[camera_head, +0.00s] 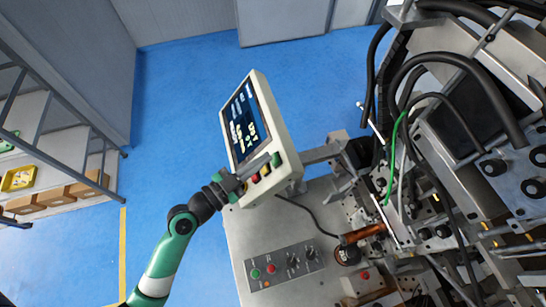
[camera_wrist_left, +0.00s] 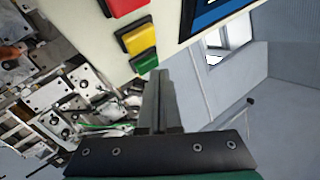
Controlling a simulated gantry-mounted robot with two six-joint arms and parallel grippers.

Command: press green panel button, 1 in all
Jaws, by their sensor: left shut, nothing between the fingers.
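The upright white control panel (camera_head: 285,150) carries a dark screen with a row of red, yellow and green buttons along its lower edge. The green panel button (camera_head: 276,159) is at the right end of that row. It also shows in the left wrist view (camera_wrist_left: 146,61), below the yellow one. My left gripper (camera_head: 268,156) is shut and empty, its fingertips close to the green button. In the left wrist view the closed fingertips (camera_wrist_left: 157,76) appear just beside the green button; I cannot tell whether they touch it. My right gripper is in neither view.
The red button (camera_head: 255,179) and yellow button (camera_head: 265,170) sit beside the green one. A lower box (camera_head: 283,265) on the grey machine table has its own green and red buttons and knobs. Coil-winding machinery (camera_head: 440,150) crowds the right; blue floor is free behind the panel.

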